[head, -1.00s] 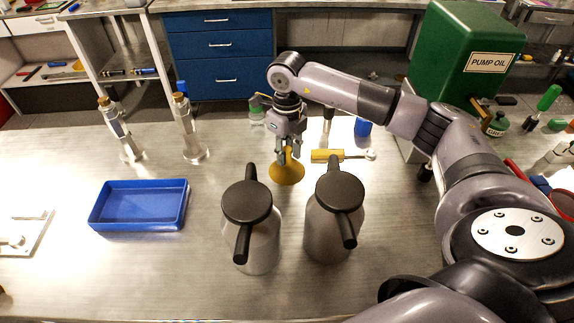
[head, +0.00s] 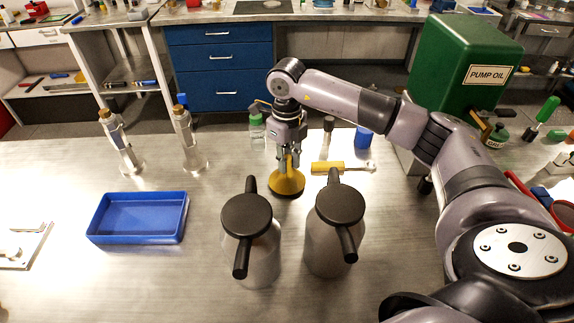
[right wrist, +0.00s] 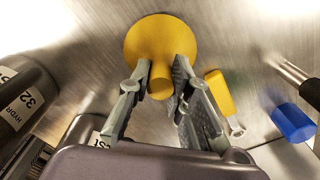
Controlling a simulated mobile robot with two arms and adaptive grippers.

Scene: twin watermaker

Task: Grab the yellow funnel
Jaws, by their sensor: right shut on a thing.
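The yellow funnel (head: 287,184) stands on the metal bench, wide end down and spout up, behind the two steel jugs. My right gripper (head: 288,165) comes down from above and is shut on the funnel's spout. In the right wrist view, the fingers (right wrist: 160,85) lie on both sides of the spout of the yellow funnel (right wrist: 155,38). The funnel's wide rim shows beyond the fingertips and looks to be at bench level. My left gripper is not in view.
Two steel jugs with black lids (head: 247,215) (head: 340,204) stand close in front. A yellow-handled tool (head: 328,168) and blue cup (head: 363,137) lie right of the funnel. A blue tray (head: 138,218) sits left. A green pump oil box (head: 465,65) stands right.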

